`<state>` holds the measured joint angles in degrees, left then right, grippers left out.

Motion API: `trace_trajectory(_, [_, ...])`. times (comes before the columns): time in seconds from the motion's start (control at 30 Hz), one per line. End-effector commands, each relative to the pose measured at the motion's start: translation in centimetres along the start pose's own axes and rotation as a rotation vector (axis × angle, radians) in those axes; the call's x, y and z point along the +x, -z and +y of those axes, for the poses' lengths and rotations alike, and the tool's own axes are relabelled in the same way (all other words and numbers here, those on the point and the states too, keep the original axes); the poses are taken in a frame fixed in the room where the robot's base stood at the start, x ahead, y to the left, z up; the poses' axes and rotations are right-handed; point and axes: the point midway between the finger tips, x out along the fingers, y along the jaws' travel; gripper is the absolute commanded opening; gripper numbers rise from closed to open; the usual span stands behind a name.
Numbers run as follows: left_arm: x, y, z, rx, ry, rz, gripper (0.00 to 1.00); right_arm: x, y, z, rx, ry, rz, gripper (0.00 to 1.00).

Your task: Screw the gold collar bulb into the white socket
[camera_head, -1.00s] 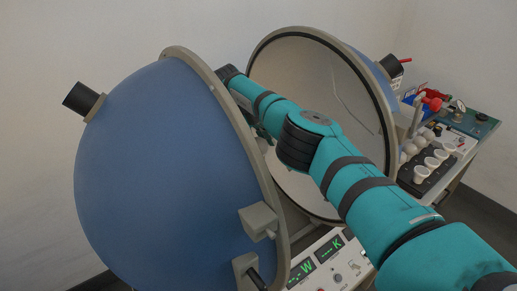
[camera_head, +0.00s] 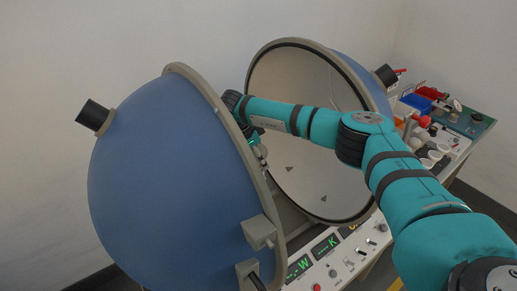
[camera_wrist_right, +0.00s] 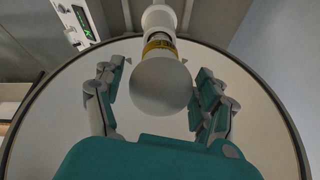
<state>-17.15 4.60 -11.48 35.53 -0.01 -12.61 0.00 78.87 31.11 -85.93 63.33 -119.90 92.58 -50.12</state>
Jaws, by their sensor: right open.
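In the right wrist view, a round white bulb (camera_wrist_right: 160,85) with a gold collar (camera_wrist_right: 159,47) sits at the end of the white socket (camera_wrist_right: 158,18). The collar is against the socket; how far it is screwed in cannot be told. My right gripper (camera_wrist_right: 159,78) is open, its fingers on both sides of the bulb with gaps to it. In the head view my right arm reaches between the two sphere halves, and the right gripper (camera_head: 258,152) is partly hidden by the near rim. My left gripper is not in view.
The blue near half-sphere (camera_head: 165,180) and the open far half-sphere (camera_head: 320,185) stand close around my right arm. A control panel (camera_head: 335,262) with green displays lies below them. A bench at the right holds a blue bin (camera_head: 414,103) and several white parts.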

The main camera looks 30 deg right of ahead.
Motion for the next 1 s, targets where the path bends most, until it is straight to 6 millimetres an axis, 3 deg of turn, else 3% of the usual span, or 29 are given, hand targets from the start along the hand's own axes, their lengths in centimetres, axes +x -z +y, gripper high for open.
trace_trajectory(0.2, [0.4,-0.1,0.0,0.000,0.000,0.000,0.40,0.2,0.2,0.0,-0.407,0.173,-0.058,0.72])
trace_trajectory(0.5, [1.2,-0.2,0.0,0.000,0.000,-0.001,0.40,0.2,0.1,-0.1,-0.833,0.349,-0.121,0.72])
trace_trajectory(0.67, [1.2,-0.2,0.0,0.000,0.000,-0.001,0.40,0.0,0.0,-0.2,-0.917,0.383,-0.133,0.72])
trace_trajectory(1.0, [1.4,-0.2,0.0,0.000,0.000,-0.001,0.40,0.1,0.0,-0.2,-0.918,0.382,-0.132,0.72])
